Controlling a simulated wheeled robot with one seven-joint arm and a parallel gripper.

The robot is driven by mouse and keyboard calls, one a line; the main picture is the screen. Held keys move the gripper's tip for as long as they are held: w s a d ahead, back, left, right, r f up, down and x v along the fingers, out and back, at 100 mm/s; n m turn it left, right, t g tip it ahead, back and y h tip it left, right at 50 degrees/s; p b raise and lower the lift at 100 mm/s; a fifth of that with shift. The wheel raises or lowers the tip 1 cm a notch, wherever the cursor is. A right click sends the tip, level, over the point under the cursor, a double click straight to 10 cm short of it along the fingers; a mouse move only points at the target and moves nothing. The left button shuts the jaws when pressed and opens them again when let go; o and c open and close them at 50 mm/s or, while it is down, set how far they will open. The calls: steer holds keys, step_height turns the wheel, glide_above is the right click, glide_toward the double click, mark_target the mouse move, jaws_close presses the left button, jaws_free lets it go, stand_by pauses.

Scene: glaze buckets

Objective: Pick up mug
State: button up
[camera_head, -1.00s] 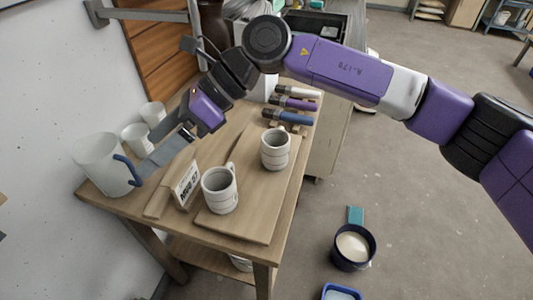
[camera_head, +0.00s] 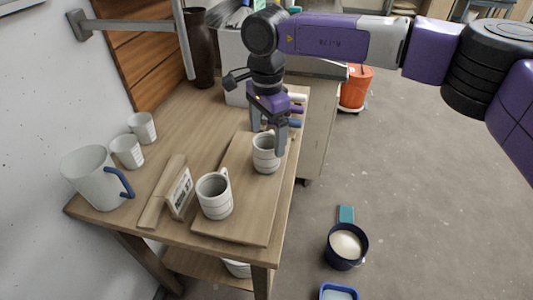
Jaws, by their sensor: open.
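Two white ribbed mugs stand upright on a wooden board on the table. The nearer mug (camera_head: 214,197) stands toward the board's front left, with its handle toward the back right. The farther mug (camera_head: 265,156) stands near the board's right side. My gripper (camera_head: 268,145) is open and points down at the farther mug, its fingers overlapping the mug's rim in the picture. One finger shows at the mug's right side, and the other is by its back left. I cannot tell whether the fingers touch the mug. The mug's far side is partly hidden.
A white pitcher with a blue handle (camera_head: 97,178) and two small white cups (camera_head: 127,151) stand at the left. A sign on a wooden stand (camera_head: 178,192) is beside the board (camera_head: 250,213). A dark bucket (camera_head: 346,246) is on the floor.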

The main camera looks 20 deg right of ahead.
mark_target(268, 147)
step_height(268, 147, down, 5)
steer(key=shift+w+d+r+p, duration=0.1)
steer(key=shift+d+p, duration=0.05)
steer(key=shift+p, duration=0.4)
steer(key=c, duration=1.8)
